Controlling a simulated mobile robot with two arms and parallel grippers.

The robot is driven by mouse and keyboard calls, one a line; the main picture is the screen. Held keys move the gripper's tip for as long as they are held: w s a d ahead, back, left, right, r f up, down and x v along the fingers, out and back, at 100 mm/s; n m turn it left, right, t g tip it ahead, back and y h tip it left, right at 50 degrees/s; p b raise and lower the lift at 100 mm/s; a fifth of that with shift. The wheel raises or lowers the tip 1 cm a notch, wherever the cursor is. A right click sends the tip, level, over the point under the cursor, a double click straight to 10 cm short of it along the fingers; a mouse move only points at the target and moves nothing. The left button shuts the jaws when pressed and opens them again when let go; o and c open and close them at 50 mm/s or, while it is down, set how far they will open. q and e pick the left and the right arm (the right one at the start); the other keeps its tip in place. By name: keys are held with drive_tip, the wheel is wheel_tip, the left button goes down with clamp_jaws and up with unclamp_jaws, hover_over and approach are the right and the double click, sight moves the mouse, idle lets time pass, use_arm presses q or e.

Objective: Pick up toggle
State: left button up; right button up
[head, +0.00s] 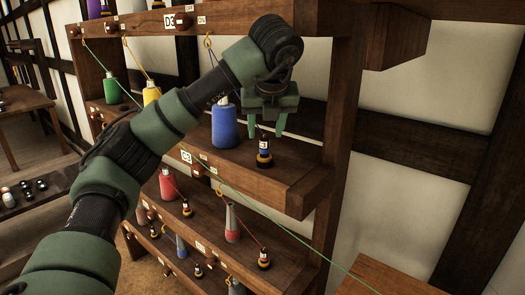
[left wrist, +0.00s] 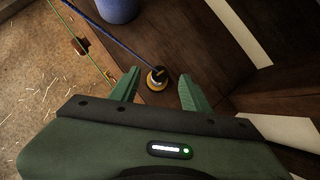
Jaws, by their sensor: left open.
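The toggle (head: 264,154) is a small dark, upright piece with a yellowish band and a white label, standing on a wooden shelf of the rack. A blue cord runs to it. In the left wrist view the toggle (left wrist: 157,78) shows from above, between and just beyond the fingertips. My left gripper (head: 266,133) is open and empty, pointing down above the toggle, with a finger to each side of it in the picture. It also shows in the left wrist view (left wrist: 158,88). My right gripper is not in view.
A blue spool (head: 225,127) stands left of the toggle on the same shelf. A wooden post (head: 341,110) rises to the right. A green cord (head: 290,235) slants across the rack's front. Lower shelves (head: 275,240) hold more spools and toggles.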

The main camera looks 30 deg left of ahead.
sight(264, 147)
use_arm(q)
drive_tip(key=x, duration=0.2)
drive_tip(key=shift+w+a+f+p, duration=0.1)
drive_tip(key=shift+w+f+p, duration=0.05)
drive_tip(key=shift+f+p, duration=0.15)
drive_tip(key=p+x, duration=0.2)
drive_tip(key=x, duration=0.2)
drive_tip(key=shift+f, duration=0.45)
drive_tip(key=shift+w+a+f, duration=0.1)
drive_tip(key=shift+c, duration=0.7)
clamp_jaws()
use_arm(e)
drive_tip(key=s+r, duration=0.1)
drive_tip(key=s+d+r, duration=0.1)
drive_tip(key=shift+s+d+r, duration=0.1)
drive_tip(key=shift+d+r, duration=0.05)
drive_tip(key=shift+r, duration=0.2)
